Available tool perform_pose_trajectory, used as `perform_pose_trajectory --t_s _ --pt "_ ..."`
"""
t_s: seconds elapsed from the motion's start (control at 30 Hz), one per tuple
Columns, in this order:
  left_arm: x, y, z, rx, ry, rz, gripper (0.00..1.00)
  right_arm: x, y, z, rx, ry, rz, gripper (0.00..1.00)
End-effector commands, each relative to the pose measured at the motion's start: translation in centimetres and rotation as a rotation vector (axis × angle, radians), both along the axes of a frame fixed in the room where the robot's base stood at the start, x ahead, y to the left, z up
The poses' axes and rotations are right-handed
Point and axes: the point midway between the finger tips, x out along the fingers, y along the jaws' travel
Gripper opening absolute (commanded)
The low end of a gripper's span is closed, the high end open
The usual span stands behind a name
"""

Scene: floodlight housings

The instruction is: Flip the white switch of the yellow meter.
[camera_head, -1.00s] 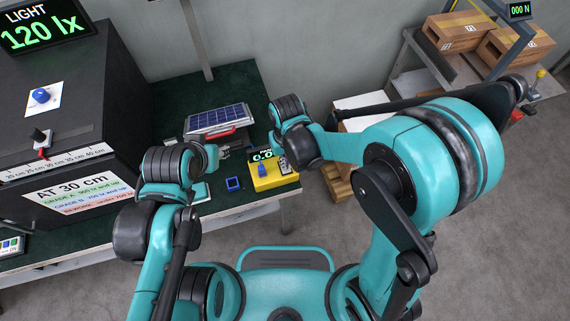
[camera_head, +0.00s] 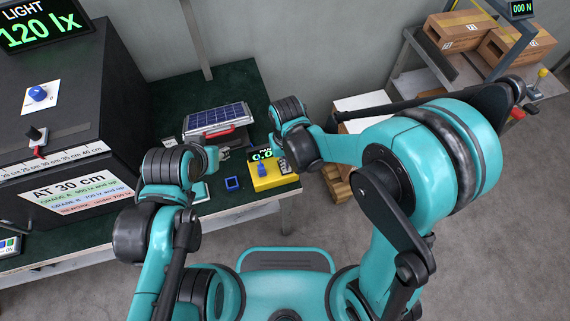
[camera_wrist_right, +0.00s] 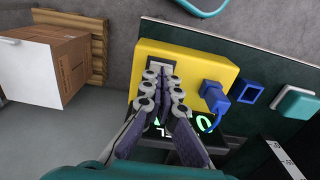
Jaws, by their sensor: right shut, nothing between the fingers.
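The yellow meter (camera_head: 267,182) sits at the right front corner of the dark green bench, its green display lit behind it. It also shows in the right wrist view (camera_wrist_right: 205,62). A pale switch plate (camera_wrist_right: 161,60) is on its top face. My right gripper (camera_head: 284,166) is shut and empty. In the wrist view its fingertips (camera_wrist_right: 160,76) are at the switch plate and cover part of it. I cannot tell the switch's position or whether the tips touch it. My left gripper (camera_head: 213,156) is over the bench, left of the meter, its fingers not clear.
A blue plug (camera_wrist_right: 215,97) stands in the meter, beside my right fingers. A blue square frame (camera_head: 233,184) lies left of the meter. A solar panel (camera_head: 216,118) stands behind. A black light box (camera_head: 60,100) fills the bench's left. The bench edge is close on the right.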

Motion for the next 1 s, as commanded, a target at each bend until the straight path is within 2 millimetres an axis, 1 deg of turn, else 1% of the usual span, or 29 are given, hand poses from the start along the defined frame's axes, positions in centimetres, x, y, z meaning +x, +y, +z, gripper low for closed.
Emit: perform_pose_trajectory --t_s 0.33,0.47,0.57,1.0 --pt "0.0 0.0 -0.5 0.0 0.0 0.0 0.37 0.0 0.0 -0.6 0.0 0.0 0.0 0.0" --pt "0.0 0.0 -0.4 0.0 0.0 0.0 0.37 0.0 0.0 -0.4 0.0 0.0 0.0 0.0" --pt "0.0 0.0 0.0 0.0 0.0 0.0 0.37 0.0 0.0 0.1 0.0 0.0 0.0 0.0" --pt "0.0 0.0 2.9 0.0 0.0 0.0 0.37 0.0 0.0 3.8 0.0 0.0 0.0 0.0"
